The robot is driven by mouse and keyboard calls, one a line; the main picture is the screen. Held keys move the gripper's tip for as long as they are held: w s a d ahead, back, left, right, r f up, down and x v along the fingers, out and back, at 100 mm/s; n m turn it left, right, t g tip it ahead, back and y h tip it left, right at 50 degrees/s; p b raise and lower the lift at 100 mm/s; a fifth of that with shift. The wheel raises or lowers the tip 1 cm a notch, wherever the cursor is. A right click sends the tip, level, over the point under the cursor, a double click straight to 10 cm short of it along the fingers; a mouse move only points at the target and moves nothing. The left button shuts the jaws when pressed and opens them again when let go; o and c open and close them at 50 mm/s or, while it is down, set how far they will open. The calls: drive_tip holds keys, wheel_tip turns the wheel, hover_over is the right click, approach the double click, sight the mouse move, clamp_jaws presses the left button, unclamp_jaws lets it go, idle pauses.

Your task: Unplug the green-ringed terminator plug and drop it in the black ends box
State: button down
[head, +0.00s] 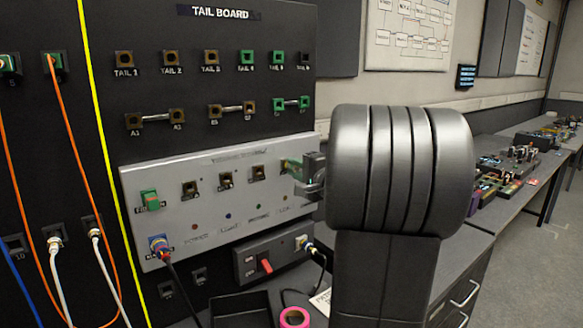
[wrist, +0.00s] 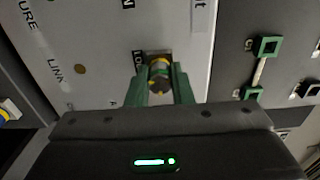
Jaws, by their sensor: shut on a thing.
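The terminator plug (wrist: 159,77) sits in a socket near the right end of the light grey panel (head: 215,190). In the wrist view it is a dark, round body with a yellow-green ring behind it. My gripper (wrist: 160,86) is shut on this plug, one green finger on each side.
A pink tape roll (head: 294,317) lies right of the black box. A dark unit with a red switch (head: 265,266) stands under the panel, with a black cable at its right. Orange and white cables (head: 98,240) hang at left. My arm blocks the centre right.

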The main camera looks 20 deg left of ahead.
drive_tip(key=shift+n+b, duration=1.2)
drive_tip(key=shift+b, duration=1.15)
drive_tip(key=shift+r, duration=0.1)
drive_tip(key=shift+n+b, duration=0.4)
drive_tip(key=shift+b, duration=0.35)
drive_tip(key=shift+n+b, duration=0.9)
drive_tip(key=shift+b, duration=0.8)
drive_tip(key=shift+n+b, duration=0.3)
drive_tip(key=shift+b, duration=0.05)
drive_tip(key=shift+n+b, duration=1)
drive_tip(key=shift+b, duration=0.85)
drive_tip(key=shift+r+n+b, duration=0.1)
drive_tip(key=shift+n+b, duration=0.3)
drive_tip(key=shift+b, duration=0.1)
drive_tip(key=shift+n+b, duration=0.5)
drive_tip(key=shift+b, duration=0.35)
drive_tip(key=shift+n+b, duration=0.9)
drive_tip(key=shift+b, duration=0.45)
